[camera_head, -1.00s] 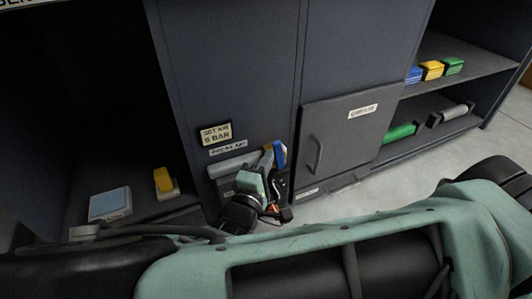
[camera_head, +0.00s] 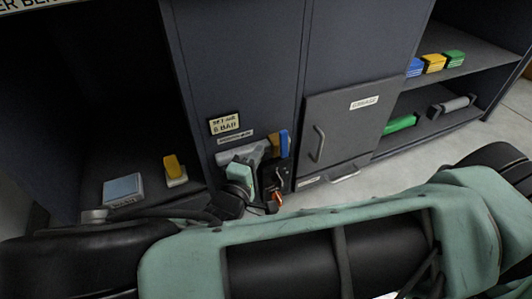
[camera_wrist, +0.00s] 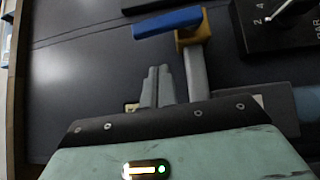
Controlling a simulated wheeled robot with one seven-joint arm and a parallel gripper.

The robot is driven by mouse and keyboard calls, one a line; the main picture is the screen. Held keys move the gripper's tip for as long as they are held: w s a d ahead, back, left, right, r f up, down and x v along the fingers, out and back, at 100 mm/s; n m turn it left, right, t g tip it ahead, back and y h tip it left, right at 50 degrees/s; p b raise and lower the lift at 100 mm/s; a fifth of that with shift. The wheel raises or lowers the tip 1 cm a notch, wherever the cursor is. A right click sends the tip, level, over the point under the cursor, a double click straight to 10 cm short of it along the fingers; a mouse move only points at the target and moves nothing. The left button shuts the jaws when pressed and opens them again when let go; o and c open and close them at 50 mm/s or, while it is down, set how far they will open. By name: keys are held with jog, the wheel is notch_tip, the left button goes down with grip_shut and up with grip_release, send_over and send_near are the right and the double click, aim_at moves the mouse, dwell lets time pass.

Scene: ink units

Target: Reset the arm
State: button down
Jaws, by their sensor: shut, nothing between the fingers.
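My gripper (camera_wrist: 157,86) is shut and empty in the wrist view, its two grey-green fingers close together in front of the dark cabinet panel. Just right of the fingers is a valve with a blue lever (camera_wrist: 167,22), a brass-coloured body (camera_wrist: 195,33) and a grey pipe. The fingers look apart from the valve. In the head view my teal wrist (camera_head: 240,173) is low at the cabinet, left of the blue lever (camera_head: 284,143); the fingertips are hard to make out there.
A black gauge (camera_wrist: 282,28) marked in bar sits right of the valve. A cabinet door (camera_head: 345,130) with a handle is further right. Left, a low shelf holds a pale blue block (camera_head: 123,188) and a yellow item (camera_head: 174,166). Right shelves hold coloured blocks (camera_head: 433,63).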

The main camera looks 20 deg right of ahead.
jog(key=p+v, duration=0.2)
jog(key=v, duration=0.7)
jog(key=shift+s+p, duration=0.3)
jog(key=shift+f, duration=0.1)
jog(key=s+d+r+m+g+y, duration=0.2)
jog(key=s+d+r+g+y, duration=0.15)
jog(key=s+g, duration=0.65)
jog(key=s+r+g+y, duration=0.35)
jog(key=r+y, duration=0.75)
jog(key=r, duration=0.5)
notch_tip(320, 180, up, 37)
jog(key=p, duration=3.7)
jog(key=shift+s+a+t+h, duration=0.2)
jog(key=shift+a+t+h, duration=0.05)
jog(key=shift+t+h, duration=0.1)
